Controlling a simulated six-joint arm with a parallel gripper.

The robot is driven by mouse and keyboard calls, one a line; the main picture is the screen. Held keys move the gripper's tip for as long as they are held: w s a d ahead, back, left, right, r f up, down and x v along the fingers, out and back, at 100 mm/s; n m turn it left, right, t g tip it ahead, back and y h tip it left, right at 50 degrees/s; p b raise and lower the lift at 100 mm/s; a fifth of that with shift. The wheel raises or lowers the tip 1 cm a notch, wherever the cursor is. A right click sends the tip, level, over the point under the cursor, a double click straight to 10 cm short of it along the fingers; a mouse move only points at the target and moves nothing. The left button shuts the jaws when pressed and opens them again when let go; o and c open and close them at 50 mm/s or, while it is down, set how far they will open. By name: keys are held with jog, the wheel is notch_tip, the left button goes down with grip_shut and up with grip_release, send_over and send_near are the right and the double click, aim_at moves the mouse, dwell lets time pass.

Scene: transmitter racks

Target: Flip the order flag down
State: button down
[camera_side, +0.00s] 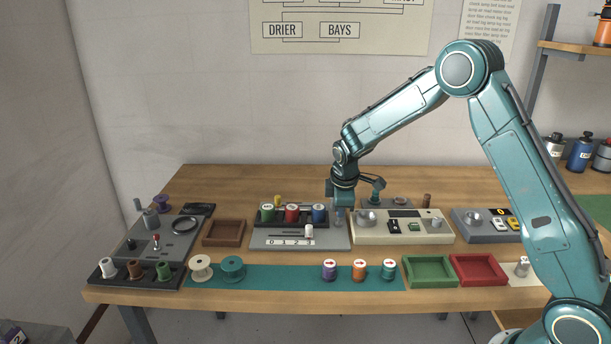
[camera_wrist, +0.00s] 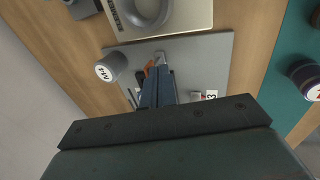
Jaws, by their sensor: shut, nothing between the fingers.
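My gripper (camera_side: 339,221) points down at the right end of the grey panel (camera_side: 300,241), beside the blue spool (camera_side: 319,213). In the wrist view the fingers (camera_wrist: 158,76) are shut and empty, low over the panel. A small orange-red piece (camera_wrist: 149,67) with a grey bracket (camera_wrist: 160,57) shows right at the fingertips; it may be the order flag. The fingers partly hide it, so I cannot tell its tilt or whether they touch it. In the side view no flag shows clearly at the gripper. A small yellow piece (camera_side: 278,200) stands behind the spools.
The panel carries a white slider knob (camera_side: 309,230) over a numbered scale, and green (camera_side: 267,213) and red (camera_side: 292,213) spools. A cream unit (camera_side: 400,239) stands close on the right. A brown tray (camera_side: 223,240) lies left. Several spools stand on the teal front strip (camera_side: 290,283).

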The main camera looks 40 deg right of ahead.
aim_at(339, 221)
jog(key=shift+w+d+r+g+y, duration=0.1)
jog(key=shift+w+d+g+y, duration=0.15)
jog(key=shift+g+y, duration=0.05)
jog(key=shift+w+d+r+g+y, duration=0.1)
jog(key=shift+w+d+g+y, duration=0.45)
jog(key=shift+g+y, duration=0.35)
jog(key=shift+w+d+g+y, duration=0.45)
jog(key=shift+d+g+y, duration=0.05)
jog(key=shift+g+y, duration=0.2)
jog(key=shift+w+d+f, duration=0.3)
jog(key=shift+w+d, duration=0.2)
jog(key=shift+w, duration=0.05)
jog(key=shift+s+a, duration=0.15)
jog(key=shift+s+a+f, duration=0.25)
jog(key=shift+s+a, duration=0.15)
